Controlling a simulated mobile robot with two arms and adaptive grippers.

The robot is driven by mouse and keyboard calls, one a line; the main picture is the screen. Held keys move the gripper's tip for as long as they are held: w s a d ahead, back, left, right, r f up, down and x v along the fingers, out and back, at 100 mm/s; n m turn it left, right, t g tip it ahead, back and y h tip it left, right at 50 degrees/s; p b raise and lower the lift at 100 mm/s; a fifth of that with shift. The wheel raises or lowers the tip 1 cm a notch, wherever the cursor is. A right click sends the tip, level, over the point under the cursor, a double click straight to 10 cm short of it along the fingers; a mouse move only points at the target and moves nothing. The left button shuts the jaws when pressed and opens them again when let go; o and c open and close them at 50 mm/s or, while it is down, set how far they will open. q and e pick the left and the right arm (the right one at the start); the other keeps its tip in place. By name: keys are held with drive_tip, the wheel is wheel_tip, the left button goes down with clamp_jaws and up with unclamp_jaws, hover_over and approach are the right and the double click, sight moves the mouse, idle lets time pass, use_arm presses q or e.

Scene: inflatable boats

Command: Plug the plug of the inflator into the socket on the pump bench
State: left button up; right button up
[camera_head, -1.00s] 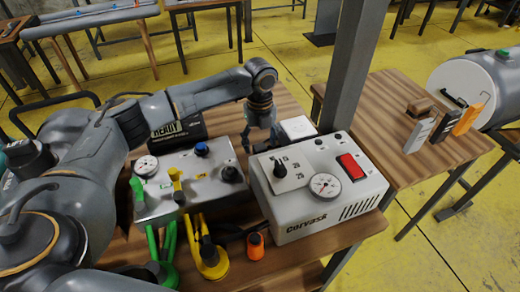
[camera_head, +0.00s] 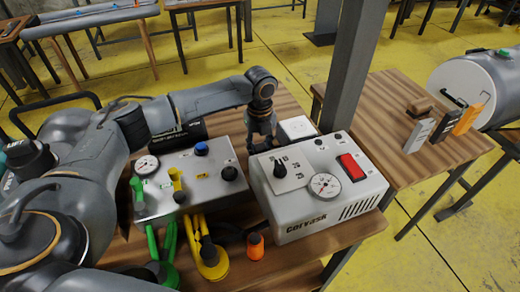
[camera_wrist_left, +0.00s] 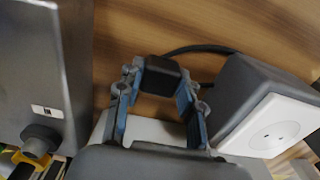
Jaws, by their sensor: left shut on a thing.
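The inflator (camera_head: 300,222) is a white box marked Corvask, with a gauge, a black knob and a red switch, on the wooden pump bench (camera_head: 345,232). My left gripper (camera_head: 260,146) is low behind its back left corner. In the head view the socket (camera_head: 297,126) faces up, right of the gripper.
A grey metal control box (camera_head: 190,182) with a gauge, knobs and levers stands close left of the gripper. A thick grey post (camera_head: 350,65) rises behind the inflator. Green and yellow hoses and an orange fitting (camera_head: 255,247) lie at the front.

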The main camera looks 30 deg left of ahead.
sight(260, 147)
use_arm(q)
wheel_tip(260, 147, up, 10)
idle(0.5)
